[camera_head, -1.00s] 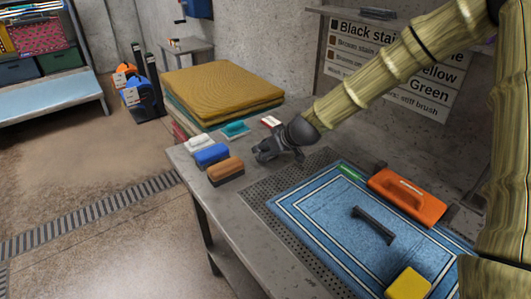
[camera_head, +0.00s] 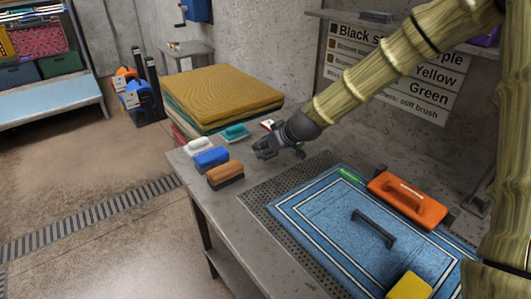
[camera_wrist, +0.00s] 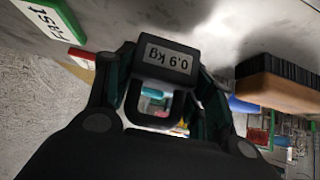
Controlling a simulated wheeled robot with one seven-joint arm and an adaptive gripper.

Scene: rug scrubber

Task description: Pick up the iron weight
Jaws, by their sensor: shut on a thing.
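In the head view my gripper (camera_head: 264,148) is over the back left part of the grey table, beside the brushes. The weight is hard to make out there against the dark fingers.
A blue rug (camera_head: 325,225) with a black handle, an orange scrubber (camera_head: 407,200) and a yellow block (camera_head: 409,287) lie right.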

